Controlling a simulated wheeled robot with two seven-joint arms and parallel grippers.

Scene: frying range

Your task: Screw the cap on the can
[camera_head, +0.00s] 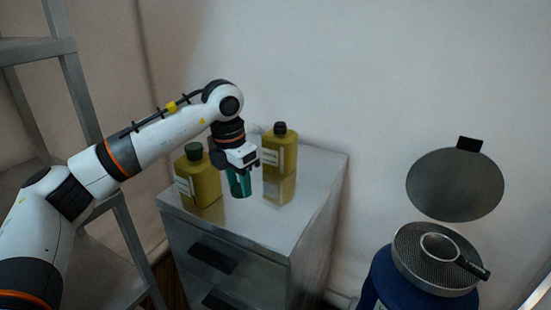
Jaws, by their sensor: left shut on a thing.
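My left gripper (240,180) hangs over the metal cabinet top, between two olive-yellow cans. The right can (282,157) stands upright farther back with a dark cap (280,129) on top. The gripper hides part of the space between the cans. My right gripper is out of view.
The metal cabinet (310,185) has drawers with dark handles; its top is bare at the front and right. At the lower right, a blue drum (385,280) carries a round strainer (408,263) with a ladle (439,246). A metal rack (80,90) stands at left.

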